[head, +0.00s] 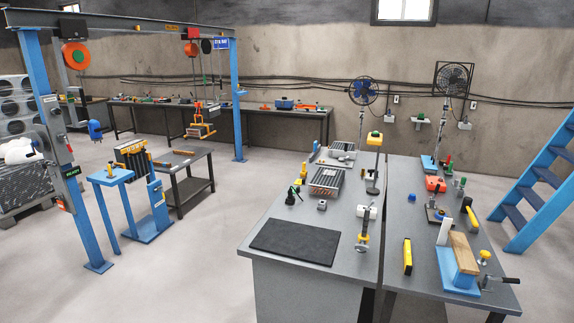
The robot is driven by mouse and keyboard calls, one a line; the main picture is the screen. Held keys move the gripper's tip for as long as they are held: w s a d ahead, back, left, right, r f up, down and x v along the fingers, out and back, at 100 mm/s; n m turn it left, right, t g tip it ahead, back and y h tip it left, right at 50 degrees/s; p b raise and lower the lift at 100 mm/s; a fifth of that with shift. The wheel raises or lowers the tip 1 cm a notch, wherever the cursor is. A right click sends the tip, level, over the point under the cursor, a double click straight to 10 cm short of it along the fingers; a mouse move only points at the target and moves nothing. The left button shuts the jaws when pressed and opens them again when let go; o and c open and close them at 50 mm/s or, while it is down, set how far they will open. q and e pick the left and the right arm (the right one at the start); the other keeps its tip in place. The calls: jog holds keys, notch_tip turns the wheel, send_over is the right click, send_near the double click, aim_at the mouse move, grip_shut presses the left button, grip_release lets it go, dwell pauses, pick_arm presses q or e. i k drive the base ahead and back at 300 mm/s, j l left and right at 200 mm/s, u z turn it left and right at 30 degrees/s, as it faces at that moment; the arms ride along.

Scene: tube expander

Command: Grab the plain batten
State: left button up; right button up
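A tan wooden piece (463,253), which looks like the plain batten, stands tilted at the blue vise (459,279) near the front right of the right grey table. I cannot tell whether the vise jaws hold it or it only rests there. A white block (445,232) stands just behind and left of it. Neither of my grippers is in view.
A yellow level (407,256) lies left of the vise, and a yellow-and-black tool (470,213) lies behind it. The left table bears a black mat (296,241) and a finned block (327,181). Blue stairs (537,196) rise at right.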

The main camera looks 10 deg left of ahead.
aim_at(176, 152)
jog(key=i+j+u, duration=0.15)
jog(key=i+u, duration=0.8)
jog(key=i+l+u, duration=0.15)
jog(key=i+u, duration=0.35)
jog(key=i+j+u, duration=0.1)
jog(key=i+u, duration=0.25)
jog(key=i, duration=1.35)
jog(key=i+l+z, duration=0.2)
jog(key=i, duration=0.5)
jog(key=i+z, duration=0.2)
jog(key=i, duration=0.5)
jog(key=i+z, duration=0.2)
jog(key=i, duration=0.5)
jog(key=i+j+z, duration=0.2)
jog(key=i, duration=0.5)
jog(key=i+j+z, duration=0.15)
jog(key=i+z, duration=0.2)
jog(key=i, duration=0.55)
jog(key=i+l+z, duration=0.6)
jog(key=i, duration=0.75)
jog(key=i+l+z, duration=0.25)
jog(key=i, duration=0.7)
jog(key=j, duration=0.1)
